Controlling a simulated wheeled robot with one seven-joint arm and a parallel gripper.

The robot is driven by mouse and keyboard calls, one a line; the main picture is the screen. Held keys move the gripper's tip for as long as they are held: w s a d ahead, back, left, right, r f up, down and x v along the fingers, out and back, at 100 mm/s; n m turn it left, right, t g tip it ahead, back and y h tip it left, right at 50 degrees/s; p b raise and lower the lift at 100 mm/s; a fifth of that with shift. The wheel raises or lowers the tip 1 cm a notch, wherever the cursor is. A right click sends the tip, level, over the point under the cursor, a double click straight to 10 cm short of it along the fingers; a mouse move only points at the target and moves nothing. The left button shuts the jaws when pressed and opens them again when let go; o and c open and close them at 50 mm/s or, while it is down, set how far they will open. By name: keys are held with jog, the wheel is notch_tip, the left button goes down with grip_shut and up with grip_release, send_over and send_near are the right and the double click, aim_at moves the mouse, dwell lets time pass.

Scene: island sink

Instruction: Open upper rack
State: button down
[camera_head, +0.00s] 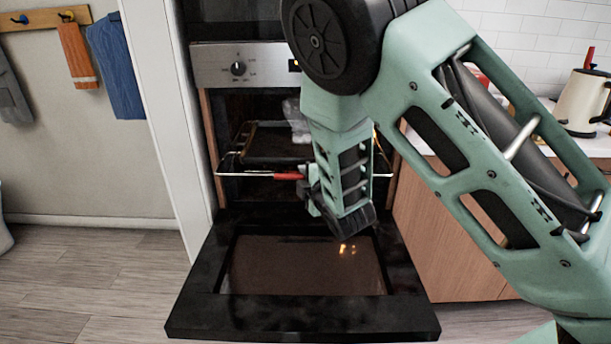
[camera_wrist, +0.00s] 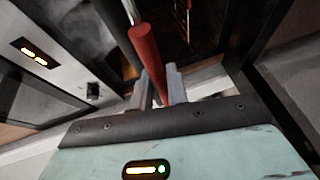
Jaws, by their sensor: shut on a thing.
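The oven stands with its black door (camera_head: 200,300) folded down flat. The upper rack (camera_head: 245,174) is a wire rack whose front bar sticks out of the oven opening. A red handle (camera_head: 288,176) sits on that bar. My gripper (camera_head: 305,186) is at the front of the rack, shut on the red handle. In the wrist view the red handle (camera_wrist: 147,55) runs down between the two grey fingers (camera_wrist: 160,88). My arm hides the right part of the rack and part of the oven opening.
The oven control panel (camera_head: 238,66) is above the opening. The open door juts out low beneath my gripper. A white wall edge (camera_head: 172,110) stands close on the left, and wooden cabinets (camera_head: 440,240) stand on the right. A kettle (camera_head: 583,100) is on the counter. The floor at left is clear.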

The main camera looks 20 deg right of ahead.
jog(key=shift+s+f, duration=0.1)
jog(key=shift+f, duration=0.2)
jog(key=c, duration=1.6)
grip_release()
jog(key=shift+o, duration=0.8)
jog(key=shift+r, duration=0.15)
jog(key=s+d+r+p, duration=0.1)
jog(key=s+r+p, duration=0.2)
jog(key=s+p, duration=1.2)
jog(key=shift+s+d, duration=0.25)
jog(key=shift+s, duration=0.7)
